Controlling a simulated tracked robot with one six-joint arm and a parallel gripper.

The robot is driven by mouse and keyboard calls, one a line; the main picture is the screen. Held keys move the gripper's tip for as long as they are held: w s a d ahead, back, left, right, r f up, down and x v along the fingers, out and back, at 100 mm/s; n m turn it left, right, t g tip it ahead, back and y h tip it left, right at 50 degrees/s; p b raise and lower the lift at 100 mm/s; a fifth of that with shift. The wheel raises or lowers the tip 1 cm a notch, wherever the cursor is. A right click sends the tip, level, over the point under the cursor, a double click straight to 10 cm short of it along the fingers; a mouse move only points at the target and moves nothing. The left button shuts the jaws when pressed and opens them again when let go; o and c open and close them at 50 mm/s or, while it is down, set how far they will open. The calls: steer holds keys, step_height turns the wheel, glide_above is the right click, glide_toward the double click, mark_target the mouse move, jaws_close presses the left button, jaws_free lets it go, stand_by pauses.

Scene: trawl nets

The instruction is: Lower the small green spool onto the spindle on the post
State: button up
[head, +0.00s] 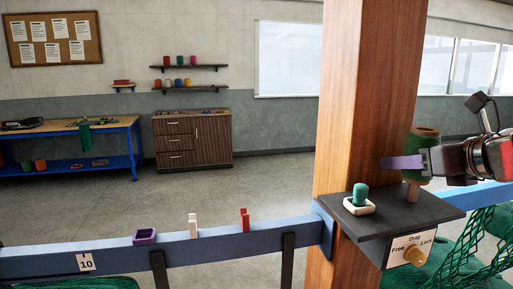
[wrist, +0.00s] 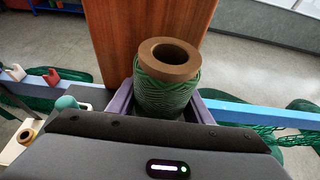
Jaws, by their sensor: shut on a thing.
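The small green spool (head: 424,148) has green twine on a brown core. My gripper (head: 408,163), with purple fingers, is shut around it and holds it roughly upright. In the wrist view the spool (wrist: 168,85) sits between both fingers, its open hole facing up. The short brown spindle (head: 412,192) stands on the dark shelf (head: 440,207) fixed to the wooden post (head: 350,110). The spool is above the spindle, seemingly a little to its right. I cannot tell if the spindle's tip is inside the spool. The spindle is hidden in the wrist view.
A green knob-shaped piece (head: 361,194) sits in a pale square holder (head: 358,206) on the shelf, left of the spindle. A Drag dial (head: 414,256) is on the shelf's front. A blue rail (head: 220,244) and green netting (head: 480,235) flank the post.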

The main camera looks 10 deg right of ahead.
mark_target(400, 193)
steer(key=shift+f, duration=1.95)
steer(key=o, duration=1.2)
